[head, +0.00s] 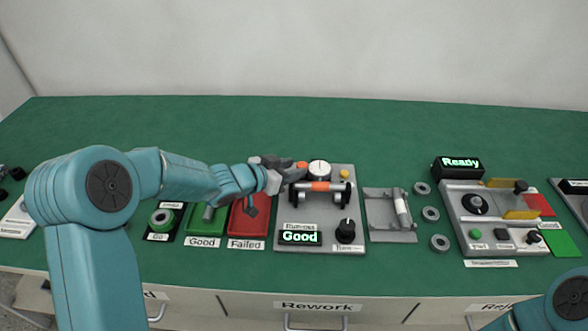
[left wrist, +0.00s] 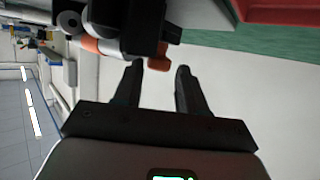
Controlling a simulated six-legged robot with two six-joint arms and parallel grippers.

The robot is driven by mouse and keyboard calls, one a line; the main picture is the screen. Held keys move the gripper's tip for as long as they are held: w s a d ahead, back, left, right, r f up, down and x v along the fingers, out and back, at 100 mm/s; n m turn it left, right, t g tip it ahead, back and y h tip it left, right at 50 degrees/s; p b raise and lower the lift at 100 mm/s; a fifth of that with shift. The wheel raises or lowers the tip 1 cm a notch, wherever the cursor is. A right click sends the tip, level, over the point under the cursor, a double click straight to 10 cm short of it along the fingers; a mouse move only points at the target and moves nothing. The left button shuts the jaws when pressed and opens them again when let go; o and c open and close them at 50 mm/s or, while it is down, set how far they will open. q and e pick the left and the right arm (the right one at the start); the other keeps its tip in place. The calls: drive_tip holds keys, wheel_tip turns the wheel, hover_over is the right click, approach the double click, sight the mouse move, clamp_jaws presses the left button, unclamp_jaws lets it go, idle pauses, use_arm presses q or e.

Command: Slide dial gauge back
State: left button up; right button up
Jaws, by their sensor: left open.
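The dial gauge (head: 319,170) has a round white face and sits at the back of the grey run-out fixture (head: 325,240). A shaft with an orange band (head: 320,186) lies across the fixture in front of it. My left gripper (head: 290,170) is open just left of the gauge, beside a small orange part (head: 301,165). In the left wrist view an orange tab (left wrist: 159,63) lies by the tips of my open left gripper (left wrist: 158,72); whether they touch it is unclear. The fixture's display (head: 300,237) reads "Good". My right gripper is out of view.
Green "Good" (head: 190,225) and red "Failed" (head: 235,230) trays stand left of the fixture, below my left arm. Right of it are a grey cradle (head: 377,210) with a cylinder, several rings (head: 430,213) and a station marked "Ready" (head: 460,163). The back of the green table is clear.

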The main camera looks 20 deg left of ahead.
use_arm(q)
drive_tip(key=shift+w+d+f, duration=0.25)
drive_tip(key=shift+w+d, duration=0.05)
drive_tip(key=shift+w, duration=0.25)
clamp_jaws()
